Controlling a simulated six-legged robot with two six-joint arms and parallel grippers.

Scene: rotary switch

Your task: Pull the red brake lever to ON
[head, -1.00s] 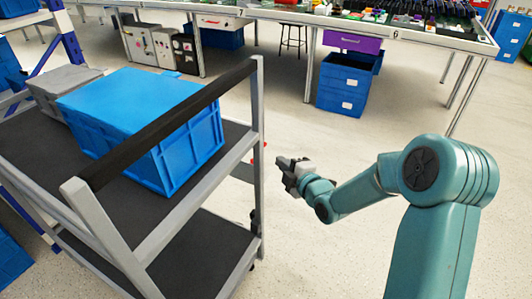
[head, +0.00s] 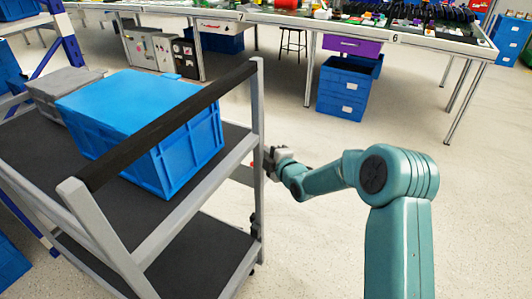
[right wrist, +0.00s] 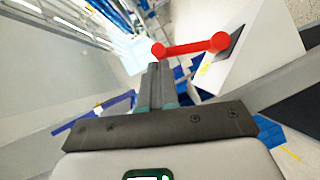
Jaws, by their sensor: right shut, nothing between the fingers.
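The red brake lever (right wrist: 190,47) shows in the right wrist view as a bar with a round knob at each end. Its right end meets a dark plate on a pale panel (right wrist: 245,60). My right gripper (right wrist: 156,70) is shut and empty, with its fingertips just below the lever's left knob in that view. I cannot tell whether they touch it. In the head view, my right gripper (head: 271,155) is beside the cart's right post, and I cannot make out the lever there. My left gripper is not in view.
A grey cart (head: 259,190) with black shelves stands at the left and carries a blue crate (head: 150,130). Its upright post is close to my right gripper. A long workbench (head: 340,27) and stacked blue drawers (head: 343,90) are behind. The floor at right is clear.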

